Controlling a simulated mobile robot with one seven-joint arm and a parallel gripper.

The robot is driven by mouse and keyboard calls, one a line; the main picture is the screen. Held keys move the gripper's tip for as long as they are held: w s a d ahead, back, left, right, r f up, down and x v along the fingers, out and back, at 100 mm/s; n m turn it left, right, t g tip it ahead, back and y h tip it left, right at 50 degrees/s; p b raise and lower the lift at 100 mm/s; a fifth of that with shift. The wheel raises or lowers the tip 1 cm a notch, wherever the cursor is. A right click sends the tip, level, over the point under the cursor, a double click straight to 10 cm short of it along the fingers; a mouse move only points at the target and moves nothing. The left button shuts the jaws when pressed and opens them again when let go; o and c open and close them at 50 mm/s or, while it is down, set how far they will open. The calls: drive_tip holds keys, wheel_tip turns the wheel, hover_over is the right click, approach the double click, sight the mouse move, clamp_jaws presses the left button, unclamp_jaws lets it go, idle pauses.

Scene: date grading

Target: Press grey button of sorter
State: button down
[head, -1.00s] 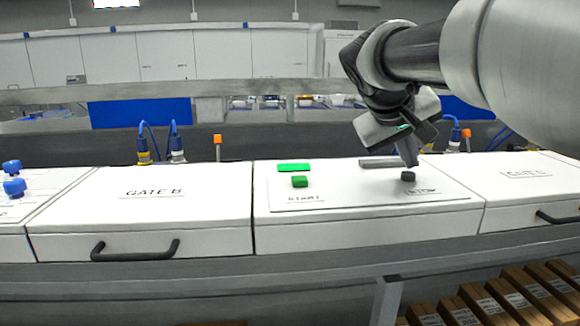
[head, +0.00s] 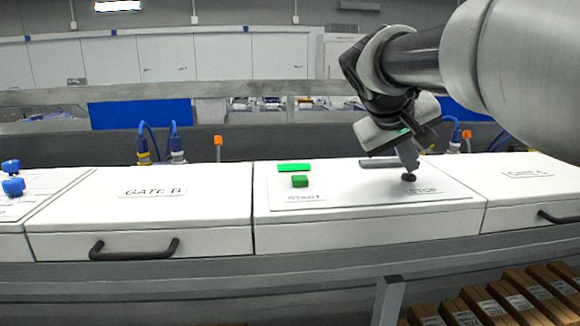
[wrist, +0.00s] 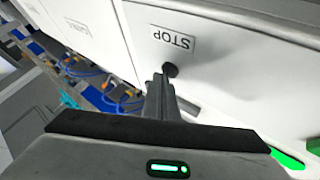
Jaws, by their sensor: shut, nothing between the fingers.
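The grey button (head: 409,178) stands on the white sorter panel (head: 350,192), beside the printed word STOP. It also shows in the wrist view (wrist: 171,70), partly hidden behind my fingertips. My gripper (head: 408,166) is shut and empty, with its fingers pointing down at the button. The fingertips look right at the button's top; I cannot tell for certain whether they touch it. In the wrist view my shut fingers (wrist: 160,85) end just at the button.
A green button (head: 300,181) marked START and a lit green bar (head: 294,168) are on the panel's left. A dark grey bar (head: 378,163) lies behind my fingers. Gate B's cover (head: 150,205) has a black handle (head: 134,249). Blue knobs (head: 13,187) stand far left.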

sight(407, 177)
drive_tip(key=shift+r+p, duration=0.65)
drive_tip(key=shift+r, duration=0.2)
drive_tip(key=shift+r+p, duration=1.95)
drive_tip(key=shift+r, duration=0.55)
